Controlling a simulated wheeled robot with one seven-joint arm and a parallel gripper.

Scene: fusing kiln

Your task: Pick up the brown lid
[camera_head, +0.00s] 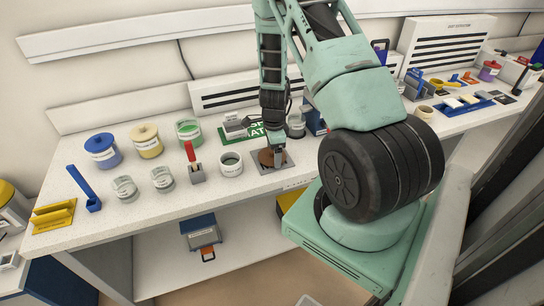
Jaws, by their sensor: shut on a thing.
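The brown lid (266,158) is a small round disc on a grey square plate (284,167) on the white bench. My gripper (276,160) points down at the lid from above and is shut on it. The fingers cover part of the lid, so the exact grip is hard to see. The lid looks level and close to the plate; I cannot tell whether it touches it.
A white cup (231,165) stands just left of the plate, beside a red-handled tool in a grey holder (194,168). The bench's front strip is mostly clear.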

